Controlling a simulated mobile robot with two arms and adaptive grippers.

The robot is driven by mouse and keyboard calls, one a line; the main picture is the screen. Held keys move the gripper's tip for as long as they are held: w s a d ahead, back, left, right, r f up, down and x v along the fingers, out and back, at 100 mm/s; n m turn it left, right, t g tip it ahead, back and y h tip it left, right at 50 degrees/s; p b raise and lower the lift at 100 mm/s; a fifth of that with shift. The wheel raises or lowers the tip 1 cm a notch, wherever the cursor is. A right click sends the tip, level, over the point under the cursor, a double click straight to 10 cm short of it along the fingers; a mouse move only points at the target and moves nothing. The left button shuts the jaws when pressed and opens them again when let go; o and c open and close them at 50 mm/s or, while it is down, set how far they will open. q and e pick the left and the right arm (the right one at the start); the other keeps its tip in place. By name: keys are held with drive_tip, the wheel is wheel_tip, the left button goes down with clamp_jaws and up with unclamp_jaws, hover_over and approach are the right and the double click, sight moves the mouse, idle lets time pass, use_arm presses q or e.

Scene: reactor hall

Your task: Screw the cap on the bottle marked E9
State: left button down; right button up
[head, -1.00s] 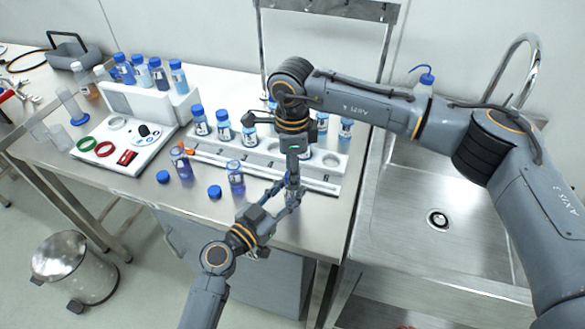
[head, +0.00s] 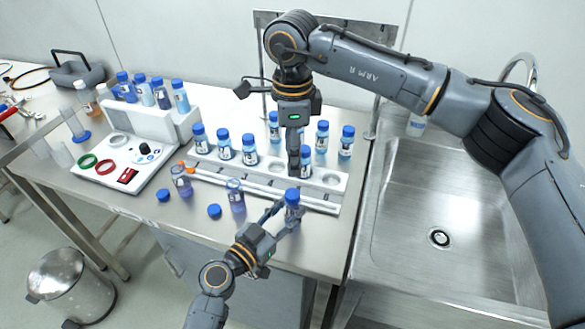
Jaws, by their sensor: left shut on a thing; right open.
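My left gripper (head: 281,217) is shut on a small bottle (head: 291,212), held upright near the table's front edge. A blue cap (head: 292,195) sits on top of this bottle; I cannot tell how tight it is. Its label is too small to read, so I cannot confirm E9. My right gripper (head: 294,168) points down above and behind the capped bottle, apart from it. It is open, with no cap seen in it. Two uncapped bottles stand on the table, one at the left (head: 181,181) and one nearer (head: 236,196). Loose blue caps lie by them (head: 163,195) (head: 214,211).
A white rack (head: 330,180) with several blue-capped bottles stands behind the grippers. A white station (head: 120,165) with coloured rings is at the left, with more capped bottles behind it. A sink (head: 430,210) is at the right. The table's front edge is close.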

drive_tip(key=shift+r, duration=0.65)
use_arm(q)
drive_tip(key=c, duration=0.8)
unclamp_jaws()
drive_tip(key=v, duration=1.2)
drive_tip(key=shift+a, duration=0.1)
use_arm(e)
drive_tip(key=shift+f, duration=0.1)
